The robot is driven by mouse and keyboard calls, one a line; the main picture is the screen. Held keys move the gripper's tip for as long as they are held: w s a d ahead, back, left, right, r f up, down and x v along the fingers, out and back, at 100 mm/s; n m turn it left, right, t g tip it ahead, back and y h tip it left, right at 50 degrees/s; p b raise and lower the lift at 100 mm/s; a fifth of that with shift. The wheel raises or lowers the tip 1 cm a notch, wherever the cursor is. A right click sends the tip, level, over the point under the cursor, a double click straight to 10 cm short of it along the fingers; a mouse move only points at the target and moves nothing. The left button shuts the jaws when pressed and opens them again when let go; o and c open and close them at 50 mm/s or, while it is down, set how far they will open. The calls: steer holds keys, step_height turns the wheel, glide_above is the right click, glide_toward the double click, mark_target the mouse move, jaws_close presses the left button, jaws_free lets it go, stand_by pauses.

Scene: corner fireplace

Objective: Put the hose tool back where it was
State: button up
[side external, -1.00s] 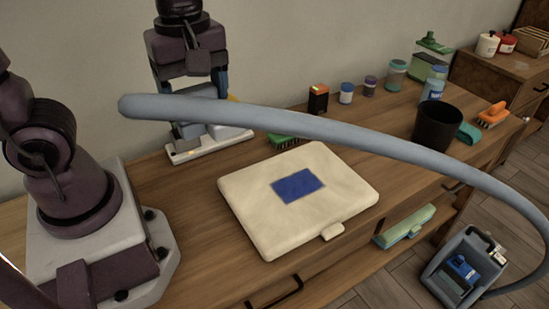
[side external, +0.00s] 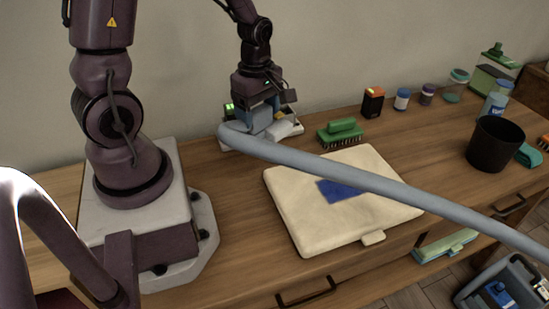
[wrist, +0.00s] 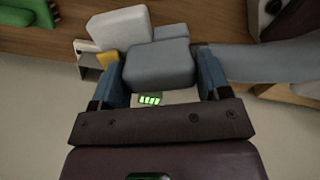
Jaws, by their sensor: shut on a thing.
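The hose tool is a grey block (wrist: 158,65) with a thick blue-grey hose (side external: 330,170) bending away from it. My gripper (side external: 260,118) is shut on the block, with one blue finger on each side in the wrist view (wrist: 160,82). The block is over or against a low white stand (side external: 292,131) near the wall. Whether it rests on the stand is hidden by the hose and fingers. A pale block (wrist: 118,28) and a yellow piece (wrist: 107,58) are beside the tool.
The hose crosses in front of a cream case (side external: 300,225) with a blue patch. A green brush (side external: 340,133) is right of the stand. Small jars, a black box (side external: 373,101) and a black cup (side external: 494,144) stand further right. The hose runs off the right edge.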

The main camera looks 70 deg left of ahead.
mark_target(266, 113)
steer(key=w+a+f, duration=0.2)
steer(key=a+f, duration=0.1)
steer(key=shift+w+a+f, duration=0.2)
steer(key=shift+w+a, duration=0.05)
steer(key=shift+a, duration=0.05)
steer(key=shift+w+a+f, duration=0.15)
steer(key=shift+w, duration=0.1)
step_height(266, 113, down, 8)
steer(key=shift+w+r, duration=0.1)
steer(key=shift+r, duration=0.15)
steer(key=shift+f+m, duration=0.2)
steer(key=shift+m, duration=0.1)
steer(key=o, duration=0.8)
steer(key=shift+o, duration=0.2)
steer(key=shift+r, duration=0.15)
